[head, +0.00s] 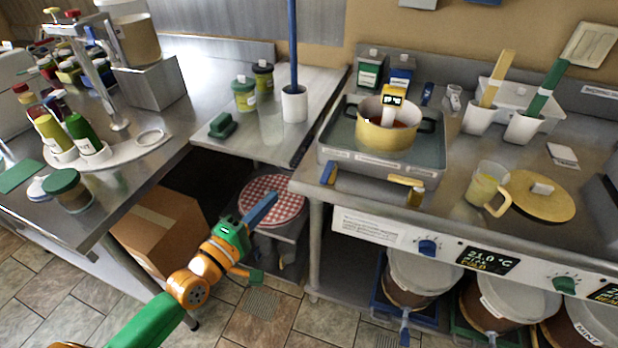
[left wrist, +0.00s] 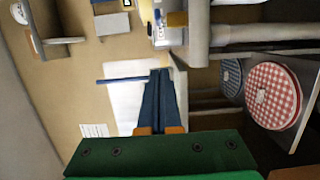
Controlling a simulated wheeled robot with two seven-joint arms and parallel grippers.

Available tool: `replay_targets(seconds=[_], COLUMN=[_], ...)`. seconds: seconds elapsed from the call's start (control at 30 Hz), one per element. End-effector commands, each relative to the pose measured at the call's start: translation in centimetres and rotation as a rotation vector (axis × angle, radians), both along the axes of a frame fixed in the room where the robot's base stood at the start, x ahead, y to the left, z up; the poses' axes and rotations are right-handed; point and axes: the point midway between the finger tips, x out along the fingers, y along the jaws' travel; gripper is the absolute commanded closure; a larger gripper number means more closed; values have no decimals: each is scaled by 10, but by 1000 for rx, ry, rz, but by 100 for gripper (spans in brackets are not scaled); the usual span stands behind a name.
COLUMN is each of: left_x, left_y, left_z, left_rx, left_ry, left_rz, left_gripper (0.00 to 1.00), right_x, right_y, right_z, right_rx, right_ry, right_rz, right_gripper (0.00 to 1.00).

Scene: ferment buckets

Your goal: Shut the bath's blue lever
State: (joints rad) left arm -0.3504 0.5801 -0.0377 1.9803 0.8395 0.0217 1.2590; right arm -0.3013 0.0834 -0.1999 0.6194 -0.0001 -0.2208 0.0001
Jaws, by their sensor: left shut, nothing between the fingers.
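The bath (head: 330,140) is a shallow metal tub of water on the right-hand counter, with a yellow pot (head: 385,135) standing in it. A blue lever (head: 328,173) sits at the bath's front left corner, pointing down toward the counter's front edge. A yellow lever (head: 406,181) lies level along the bath's front right. My left gripper (head: 264,207) is shut and empty, in front of the counters, lower and left of the blue lever and apart from it. Its blue fingers also show in the left wrist view (left wrist: 157,98). My right gripper is not in view.
A red-checked round cushion (head: 272,200) lies below the middle counter (head: 225,150). A cardboard box (head: 160,230) stands left of my arm. The counter's front panel has a blue knob (head: 428,247). A pitcher (head: 487,185) and a yellow lid (head: 540,200) are right of the bath.

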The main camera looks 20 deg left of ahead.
Motion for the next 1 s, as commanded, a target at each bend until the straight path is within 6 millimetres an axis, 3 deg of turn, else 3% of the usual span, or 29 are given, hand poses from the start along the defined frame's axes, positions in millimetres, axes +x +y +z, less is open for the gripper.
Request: replay_targets(seconds=[0.43,0.53,0.7,1.0], left_x=[90,91,90,90], left_y=[-23,-41,-59,-63], left_z=[1,6,3,0], left_rx=[2,-3,1,2], left_ry=[-4,3,1,0], left_rz=[-1,-2,-1,-1], left_gripper=[100,100,100,100], right_x=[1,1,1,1], right_y=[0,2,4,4], right_z=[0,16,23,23], right_rx=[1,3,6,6], right_ry=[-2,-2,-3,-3], right_rz=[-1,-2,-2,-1], right_gripper=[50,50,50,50])
